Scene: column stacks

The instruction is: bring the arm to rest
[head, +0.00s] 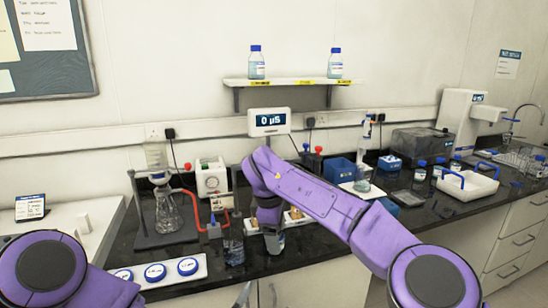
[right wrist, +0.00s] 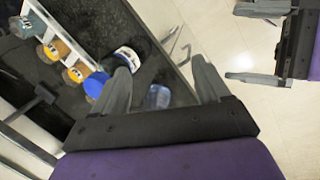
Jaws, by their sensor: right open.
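My right arm, purple, reaches in from the right in the head view. Its dark gripper (head: 270,215) points down near the front of the black counter, above a clear container (head: 274,242). In the right wrist view the right gripper (right wrist: 163,85) is open, its two grey fingers apart with nothing gripped. A small blue-tinted clear object (right wrist: 158,97) shows between and beyond the fingers. My left arm (head: 60,280) is at the lower left of the head view. My left gripper (right wrist: 256,45) shows at the upper right of the right wrist view, its fingers apart and empty.
A rack of orange-capped vials (right wrist: 55,50) lies left of the right gripper. A white strip with blue caps (head: 155,272), a flask on a stand (head: 167,210) and a display (head: 269,121) stand around. A white tray (head: 468,186) is at right. Floor lies before the counter.

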